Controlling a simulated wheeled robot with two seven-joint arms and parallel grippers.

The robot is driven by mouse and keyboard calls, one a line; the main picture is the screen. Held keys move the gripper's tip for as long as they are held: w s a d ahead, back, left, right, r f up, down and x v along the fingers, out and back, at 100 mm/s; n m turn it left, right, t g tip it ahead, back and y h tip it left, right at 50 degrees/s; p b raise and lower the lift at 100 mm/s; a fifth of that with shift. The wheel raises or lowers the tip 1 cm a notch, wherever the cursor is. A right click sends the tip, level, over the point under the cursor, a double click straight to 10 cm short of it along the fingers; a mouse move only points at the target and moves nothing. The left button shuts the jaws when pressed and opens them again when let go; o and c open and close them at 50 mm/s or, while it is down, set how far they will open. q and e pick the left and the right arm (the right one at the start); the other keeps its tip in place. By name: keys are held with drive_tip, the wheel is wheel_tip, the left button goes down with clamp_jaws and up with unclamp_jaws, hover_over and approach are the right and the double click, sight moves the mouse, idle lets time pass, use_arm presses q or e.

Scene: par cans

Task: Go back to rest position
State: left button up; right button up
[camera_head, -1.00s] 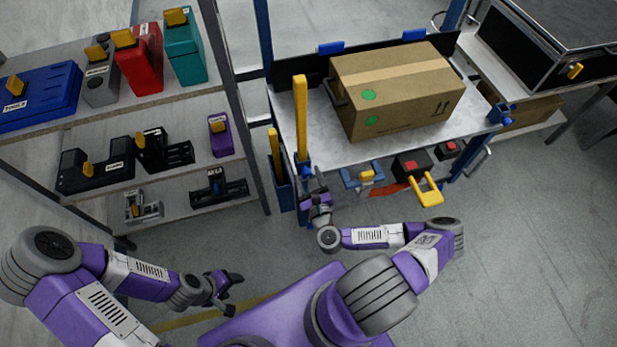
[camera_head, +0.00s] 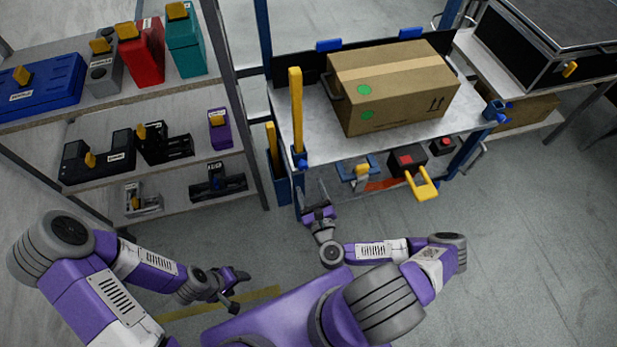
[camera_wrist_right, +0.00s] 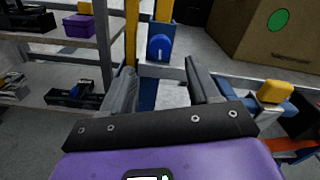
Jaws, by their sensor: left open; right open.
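My left gripper (camera_head: 236,290) hangs over the floor at the lower left in the head view, open and holding nothing. My right gripper (camera_head: 316,200) is in front of the left end of the workbench (camera_head: 310,125) and apart from it. In the right wrist view its two fingers (camera_wrist_right: 160,92) stand wide apart with nothing between them. Beyond them are a blue knob (camera_wrist_right: 160,47) and a yellow post, which also shows in the head view (camera_head: 296,108).
A cardboard box (camera_head: 395,88) sits on the workbench. Beneath are a blue-and-yellow tool (camera_head: 359,173) and a yellow-handled one (camera_head: 421,184). Shelves (camera_head: 75,122) with several tools and cases stand at left. A black case (camera_head: 535,60) is at right. Floor at lower right is clear.

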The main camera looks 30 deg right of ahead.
drive_tip(key=s+a+f+n+g+y+p, duration=0.2)
drive_tip(key=s+a+n+g+y, duration=0.15)
drive_tip(key=a+n+y, duration=0.4)
drive_tip(key=s+a+f+n+g+y+p, duration=0.25)
drive_tip(key=a+n+g+y, duration=0.2)
drive_tip(key=a+n, duration=0.45)
drive_tip(key=s+d+r+n+g+h+p, duration=0.4)
drive_tip(key=s+n+g, duration=0.3)
drive_tip(key=n, duration=0.8)
drive_tip(key=shift+s+d+r+g+h+p, duration=0.3)
drive_tip(key=shift+s+d+g+p, duration=0.15)
drive_tip(key=shift+g, duration=0.65)
